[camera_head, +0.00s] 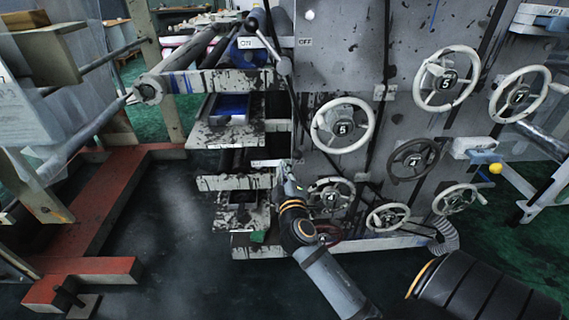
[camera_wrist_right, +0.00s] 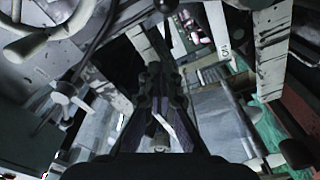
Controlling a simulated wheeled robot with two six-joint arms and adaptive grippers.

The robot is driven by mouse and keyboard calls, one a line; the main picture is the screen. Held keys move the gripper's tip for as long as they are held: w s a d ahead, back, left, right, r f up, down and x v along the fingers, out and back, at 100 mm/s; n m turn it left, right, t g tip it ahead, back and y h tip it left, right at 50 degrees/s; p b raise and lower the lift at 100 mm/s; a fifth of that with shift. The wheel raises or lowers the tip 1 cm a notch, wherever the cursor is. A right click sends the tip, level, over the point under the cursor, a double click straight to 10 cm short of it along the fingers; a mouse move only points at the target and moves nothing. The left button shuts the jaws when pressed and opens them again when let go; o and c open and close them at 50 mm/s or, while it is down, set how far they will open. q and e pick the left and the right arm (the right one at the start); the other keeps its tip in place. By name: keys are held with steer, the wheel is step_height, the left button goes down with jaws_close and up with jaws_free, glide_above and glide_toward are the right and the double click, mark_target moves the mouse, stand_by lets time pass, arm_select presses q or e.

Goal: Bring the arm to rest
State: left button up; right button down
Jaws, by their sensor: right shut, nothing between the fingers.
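My right arm comes up from the bottom of the head view. Its gripper (camera_head: 286,178) is in front of the film tower's grey panel (camera_head: 390,110), by the stepped ledges at the panel's left edge. In the right wrist view the gripper (camera_wrist_right: 160,120) points into the machine, its dark fingers close together with nothing seen between them. I cannot tell whether it touches the ledge beside it. My left gripper does not show in either view.
Several handwheels, such as a white one (camera_head: 343,125) and a dark one (camera_head: 413,160), stand out from the panel. A lever (camera_head: 268,40) is by the ON/OFF labels. A red floor frame (camera_head: 85,215) lies at left. Dark floor (camera_head: 170,230) between it and the tower is clear.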

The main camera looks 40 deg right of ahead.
steer(key=shift+d, duration=0.1)
stand_by(0.3)
